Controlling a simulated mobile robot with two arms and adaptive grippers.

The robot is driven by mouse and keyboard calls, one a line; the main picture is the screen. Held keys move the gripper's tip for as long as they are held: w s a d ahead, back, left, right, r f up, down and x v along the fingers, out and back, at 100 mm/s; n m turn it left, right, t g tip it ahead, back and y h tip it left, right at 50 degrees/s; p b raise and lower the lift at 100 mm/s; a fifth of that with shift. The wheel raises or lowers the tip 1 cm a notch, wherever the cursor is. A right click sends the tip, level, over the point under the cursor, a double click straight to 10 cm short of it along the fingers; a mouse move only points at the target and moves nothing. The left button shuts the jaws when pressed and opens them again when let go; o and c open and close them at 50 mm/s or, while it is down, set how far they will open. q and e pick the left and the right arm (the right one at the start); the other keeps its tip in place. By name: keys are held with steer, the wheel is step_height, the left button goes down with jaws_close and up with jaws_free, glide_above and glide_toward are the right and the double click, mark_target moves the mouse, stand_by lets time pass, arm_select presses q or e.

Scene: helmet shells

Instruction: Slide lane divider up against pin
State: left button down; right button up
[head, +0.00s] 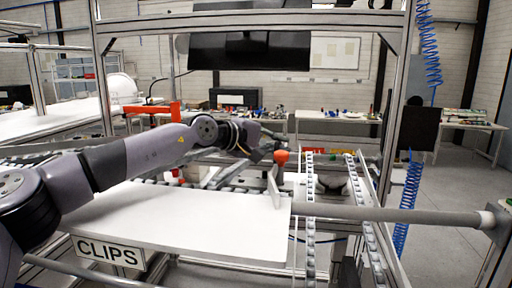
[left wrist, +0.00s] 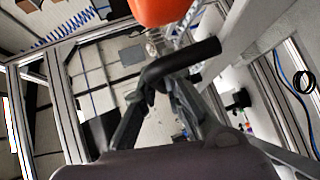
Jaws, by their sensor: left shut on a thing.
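The lane divider (head: 273,188) is a thin white upright plate on a white board (head: 190,220) in the head view. A pin with a round orange-red knob (head: 281,156) stands close by its right side; whether they touch I cannot tell. My left gripper (head: 262,154) is at the divider's top, just left of the knob. The orange knob (left wrist: 160,8) fills the top edge there. My right gripper is not in view.
A "CLIPS" label (head: 108,252) is on the board's front edge. Roller tracks (head: 310,220) run along the right, and a grey tube (head: 400,214) crosses them. Metal frame posts (head: 388,100) stand around the rack. The board left of the divider is clear.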

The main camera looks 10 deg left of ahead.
arm_select(q)
steer(key=shift+r, duration=0.1)
steer(key=shift+d, duration=0.15)
steer(key=c, duration=1.9)
jaws_free()
steer(key=shift+d, duration=0.5)
steer(key=shift+c, duration=0.2)
steer(key=shift+o, duration=1.2)
steer(key=shift+a, duration=0.1)
steer(key=v, duration=1.2)
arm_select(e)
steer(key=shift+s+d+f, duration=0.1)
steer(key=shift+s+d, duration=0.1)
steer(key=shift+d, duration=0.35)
arm_select(q)
steer(key=shift+s+a, duration=0.1)
